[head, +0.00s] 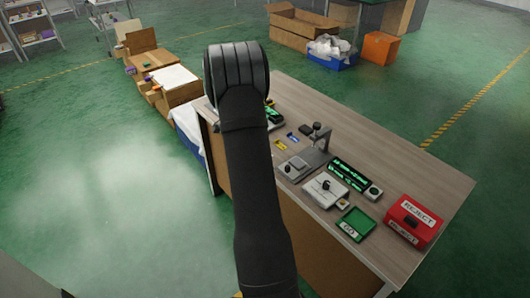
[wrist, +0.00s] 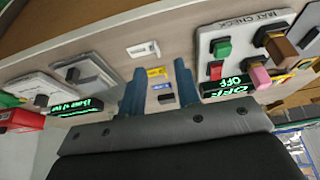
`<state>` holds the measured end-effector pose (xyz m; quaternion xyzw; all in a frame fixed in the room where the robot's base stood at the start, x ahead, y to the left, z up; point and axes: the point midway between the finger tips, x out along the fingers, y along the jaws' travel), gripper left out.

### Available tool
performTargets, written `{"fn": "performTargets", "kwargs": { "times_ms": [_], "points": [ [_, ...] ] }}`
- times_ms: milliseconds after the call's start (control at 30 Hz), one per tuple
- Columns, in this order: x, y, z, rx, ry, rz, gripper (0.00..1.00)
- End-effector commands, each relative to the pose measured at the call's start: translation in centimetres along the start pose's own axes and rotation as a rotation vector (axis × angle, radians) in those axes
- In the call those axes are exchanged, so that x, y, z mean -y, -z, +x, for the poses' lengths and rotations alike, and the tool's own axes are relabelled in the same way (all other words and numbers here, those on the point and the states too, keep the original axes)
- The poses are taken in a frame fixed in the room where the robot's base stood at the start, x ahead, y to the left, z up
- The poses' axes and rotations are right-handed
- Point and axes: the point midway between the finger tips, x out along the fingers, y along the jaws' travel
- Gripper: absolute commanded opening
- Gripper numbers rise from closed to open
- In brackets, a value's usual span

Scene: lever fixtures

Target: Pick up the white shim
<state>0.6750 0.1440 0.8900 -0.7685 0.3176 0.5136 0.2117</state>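In the wrist view a small white piece with a dark mark, which looks like the white shim (wrist: 143,50), lies flat on the wooden bench top, just beyond my fingertips. A yellow shim (wrist: 158,71) and a blue shim (wrist: 161,86) lie in line with it, seen between my fingers. My gripper (wrist: 159,68) is open above the bench, with nothing held between its two teal fingers. In the head view my arm covers the gripper and seems to hide the white shim; the yellow (head: 278,143) and blue (head: 291,136) shims show beside the arm.
A small black block (wrist: 166,98) lies past the blue shim. The MAT CHECK panel (wrist: 245,45) with buttons and blocks stands right. Grey fixtures (wrist: 85,75) and a lit display (wrist: 82,104) stand left. A red REJECT box (head: 414,222) and green tray (head: 356,224) occupy the bench's right end.

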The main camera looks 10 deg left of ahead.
Motion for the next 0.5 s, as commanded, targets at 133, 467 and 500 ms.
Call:
{"fn": "performTargets", "kwargs": {
  "times_ms": [133,467,500],
  "points": [
    [-0.1,0.0,2.4,0.001,-0.002,0.001,0.30],
    [-0.4,0.2,4.5,0.001,-0.002,0.002,0.30],
    [-0.6,0.2,5.0,0.001,-0.003,0.002,0.30]
  ]
}}
